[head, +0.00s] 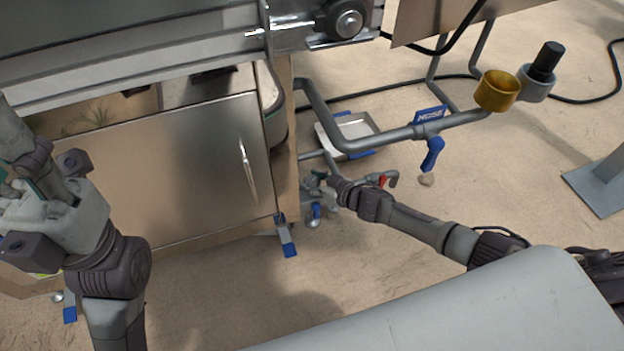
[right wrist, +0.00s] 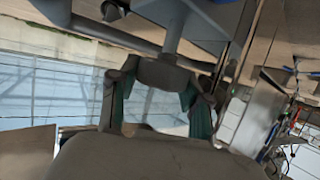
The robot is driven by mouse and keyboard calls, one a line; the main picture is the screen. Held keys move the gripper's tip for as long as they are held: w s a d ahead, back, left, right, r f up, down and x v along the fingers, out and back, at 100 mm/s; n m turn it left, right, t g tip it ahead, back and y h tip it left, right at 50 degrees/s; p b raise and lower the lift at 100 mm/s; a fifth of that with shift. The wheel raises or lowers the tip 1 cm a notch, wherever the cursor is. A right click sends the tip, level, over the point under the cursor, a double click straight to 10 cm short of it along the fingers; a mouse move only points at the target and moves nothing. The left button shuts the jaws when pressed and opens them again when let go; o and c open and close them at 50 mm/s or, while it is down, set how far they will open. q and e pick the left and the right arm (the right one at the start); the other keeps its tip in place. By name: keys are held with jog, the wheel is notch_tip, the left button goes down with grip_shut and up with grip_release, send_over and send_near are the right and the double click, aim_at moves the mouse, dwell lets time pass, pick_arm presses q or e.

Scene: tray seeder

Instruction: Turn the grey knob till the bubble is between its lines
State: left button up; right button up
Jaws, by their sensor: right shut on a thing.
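My right gripper (head: 322,184) reaches under the machine beside the cabinet, low among its pipes and feet. In the right wrist view the right gripper (right wrist: 160,98) has its green-padded fingers on either side of a dark grey knob (right wrist: 163,73), and it is shut on it. A grey stem rises from the knob to the machine's underside. In the head view the knob is hidden by the gripper and pipes. No bubble or lines can be made out in either view. My left gripper (head: 28,192) is at the left edge, partly cut off; its opening is unclear.
The metal cabinet (head: 170,170) with a handle stands left of the right gripper. A bent grey pipe (head: 390,141) with a blue lever (head: 432,154) runs above my right forearm. A red-handled valve (head: 383,181) is close to my right wrist.

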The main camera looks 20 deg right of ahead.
jog(key=o, duration=0.9)
jog(key=v, duration=1.2)
jog(key=shift+r, duration=0.1)
